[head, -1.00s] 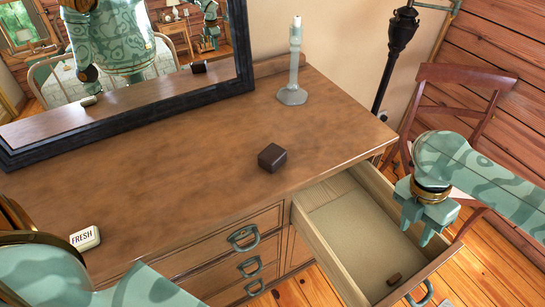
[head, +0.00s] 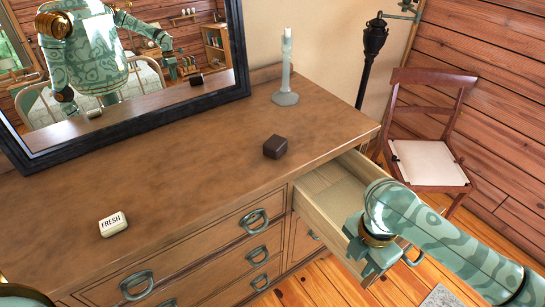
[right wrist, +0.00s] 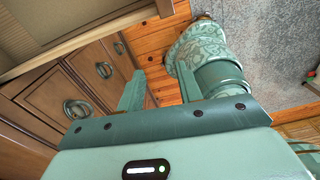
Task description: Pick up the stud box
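A small dark brown box (head: 275,147), which I take for the stud box, sits on the dresser top (head: 200,190) near its front right edge. My right gripper (head: 366,264) is at the front of the pulled-out drawer (head: 318,205), to the right of and nearer than the box, and not touching it. In the right wrist view its two fingers (right wrist: 160,88) stand apart with nothing between them. The forearm and gripper hide the drawer's front end and whatever lies there. My left gripper is out of view; only a bit of that arm shows bottom left.
A white FRESH tin (head: 113,224) lies on the dresser at left. A candlestick (head: 286,80) and a dark-framed mirror (head: 120,125) stand at the back. A chair (head: 430,160) and a lamp post (head: 372,55) stand right. The dresser's middle is clear.

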